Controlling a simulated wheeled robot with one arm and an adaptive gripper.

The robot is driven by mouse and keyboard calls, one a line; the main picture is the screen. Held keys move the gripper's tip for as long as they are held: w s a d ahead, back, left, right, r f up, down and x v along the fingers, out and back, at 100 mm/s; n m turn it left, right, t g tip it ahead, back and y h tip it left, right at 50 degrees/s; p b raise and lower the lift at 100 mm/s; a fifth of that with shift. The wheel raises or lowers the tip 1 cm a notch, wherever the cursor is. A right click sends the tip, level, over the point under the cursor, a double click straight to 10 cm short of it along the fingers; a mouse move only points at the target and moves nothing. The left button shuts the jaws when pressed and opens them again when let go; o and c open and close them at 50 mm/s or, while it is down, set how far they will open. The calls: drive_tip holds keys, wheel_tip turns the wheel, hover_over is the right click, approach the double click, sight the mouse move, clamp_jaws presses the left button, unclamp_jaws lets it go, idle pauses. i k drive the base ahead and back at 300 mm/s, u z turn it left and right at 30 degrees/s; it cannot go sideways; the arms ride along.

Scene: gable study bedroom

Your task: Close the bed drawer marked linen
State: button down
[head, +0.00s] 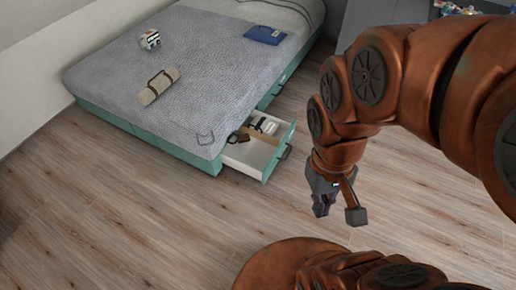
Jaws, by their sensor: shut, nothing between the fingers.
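One bed drawer (248,157) stands pulled out from the near right end of the bed's teal base. It has a white inside, a teal front and a dark handle (286,152), and holds a few light and brown items. I cannot read any marking on its front. My gripper (336,215) hangs over the floor to the right of the drawer, apart from it, pointing down. It is shut and empty. Another teal front (272,94) shows farther along the bed's side, flush or nearly so; its label is not readable either.
The bed (205,70) carries a rolled tan mat (158,86), a small white boxy object (149,40) and a blue folder (265,35). A grey piece of furniture (415,12) stands at the top right. The wooden floor (150,220) in front of the drawer is clear.

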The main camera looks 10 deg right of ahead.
sight(256, 159)
drive_tip(key=u, duration=0.35)
drive_tip(key=i, duration=0.95)
drive_tip(key=z, duration=0.35)
